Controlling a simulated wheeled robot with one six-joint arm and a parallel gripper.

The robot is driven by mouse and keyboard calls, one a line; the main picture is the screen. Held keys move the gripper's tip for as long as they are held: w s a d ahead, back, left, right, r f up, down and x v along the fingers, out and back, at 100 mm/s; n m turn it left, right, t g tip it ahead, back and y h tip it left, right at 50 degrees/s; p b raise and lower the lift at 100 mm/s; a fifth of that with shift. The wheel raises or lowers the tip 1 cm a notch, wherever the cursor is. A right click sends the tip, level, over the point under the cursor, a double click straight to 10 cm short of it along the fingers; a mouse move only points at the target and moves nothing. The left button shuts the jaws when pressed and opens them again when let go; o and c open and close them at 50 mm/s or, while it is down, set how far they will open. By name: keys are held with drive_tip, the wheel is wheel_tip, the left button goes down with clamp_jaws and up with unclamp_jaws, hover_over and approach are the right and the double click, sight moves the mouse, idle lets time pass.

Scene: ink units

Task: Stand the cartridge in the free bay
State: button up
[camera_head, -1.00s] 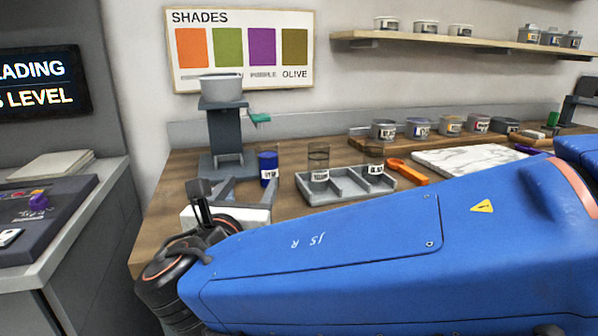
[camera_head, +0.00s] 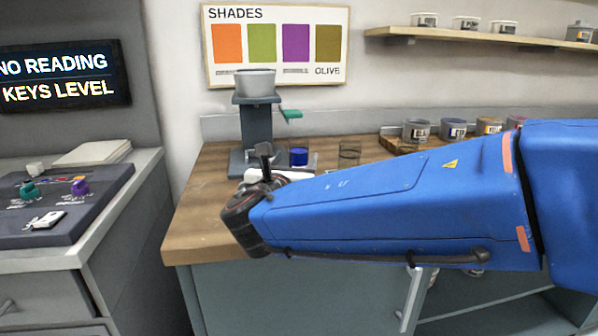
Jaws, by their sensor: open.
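My gripper (camera_head: 266,160) is open over the left part of the wooden bench, in front of the grey stand; its far side is partly hidden by my wrist. A dark blue cylinder (camera_head: 299,157) stands upright just right of it, its lower part hidden by my arm. A clear cylinder (camera_head: 349,153) stands further right, also partly covered. I cannot tell which thing is the cartridge. The grey tray with bays is hidden behind my blue arm, so its free bay does not show. Nothing is seen held between the jaws.
A grey stand (camera_head: 257,125) with a pot on top rises behind my gripper. Labelled tins (camera_head: 450,128) line the bench's back right. A console (camera_head: 58,205) with teal and purple knobs is at left, under a screen (camera_head: 62,80). The bench's left front corner (camera_head: 195,235) is clear.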

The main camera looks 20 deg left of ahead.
sight(297, 156)
drive_tip(key=shift+w+a+f, duration=0.1)
drive_tip(key=shift+w+a, duration=0.1)
drive_tip(key=shift+w, duration=1.15)
drive_tip(key=shift+w+a+f, duration=0.1)
drive_tip(key=shift+w+a, duration=0.1)
drive_tip(key=shift+w, duration=1.1)
drive_tip(key=shift+c, duration=0.6)
drive_tip(key=c, duration=1.2)
drive_tip(key=shift+r, duration=0.15)
